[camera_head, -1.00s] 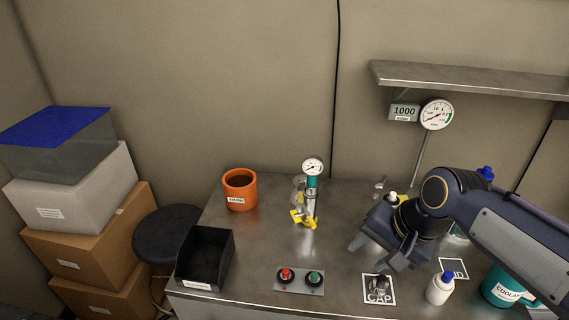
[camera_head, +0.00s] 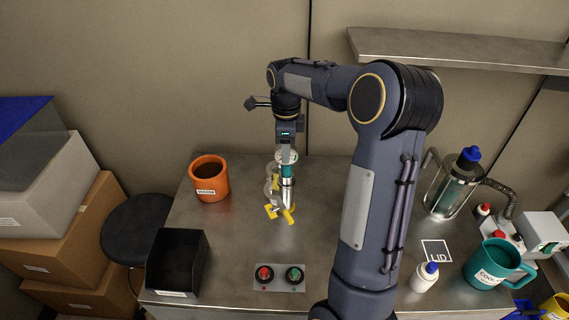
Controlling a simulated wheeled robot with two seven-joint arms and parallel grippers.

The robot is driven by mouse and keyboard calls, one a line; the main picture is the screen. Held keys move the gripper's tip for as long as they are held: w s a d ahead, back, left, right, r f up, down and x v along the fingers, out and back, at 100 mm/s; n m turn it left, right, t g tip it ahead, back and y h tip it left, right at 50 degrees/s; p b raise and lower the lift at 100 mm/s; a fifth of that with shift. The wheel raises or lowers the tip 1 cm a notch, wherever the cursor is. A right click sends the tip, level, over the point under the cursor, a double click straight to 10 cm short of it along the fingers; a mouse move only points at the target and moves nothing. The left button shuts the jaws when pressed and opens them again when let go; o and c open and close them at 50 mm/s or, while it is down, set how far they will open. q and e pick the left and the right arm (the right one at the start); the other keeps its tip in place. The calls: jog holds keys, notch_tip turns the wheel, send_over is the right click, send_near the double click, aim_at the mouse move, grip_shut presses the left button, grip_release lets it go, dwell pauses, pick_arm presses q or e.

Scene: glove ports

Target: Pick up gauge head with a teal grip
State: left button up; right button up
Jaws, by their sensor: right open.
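The gauge head with a teal grip (camera_head: 287,171) stands upright on a metal stem at the back middle of the bench. Its round white dial is mostly hidden behind my right gripper. Yellow parts (camera_head: 279,211) sit at the foot of the stem. My right gripper (camera_head: 286,155) points down at the gauge head from above. It is open, with its fingers seen edge-on at the dial and the top of the teal grip. I cannot tell whether they touch it. My left gripper is not in view.
An orange mug (camera_head: 209,181) stands left of the gauge, with a black bin (camera_head: 177,265) in front of it. A red and green button panel (camera_head: 279,277) lies at the front. A wall shelf (camera_head: 455,49) hangs at right. A glass vessel (camera_head: 450,188) and teal mug (camera_head: 496,266) stand at right.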

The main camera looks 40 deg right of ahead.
jog(key=shift+f, duration=1.5)
jog(key=shift+c, duration=0.4)
jog(key=shift+r, duration=0.1)
grip_shut()
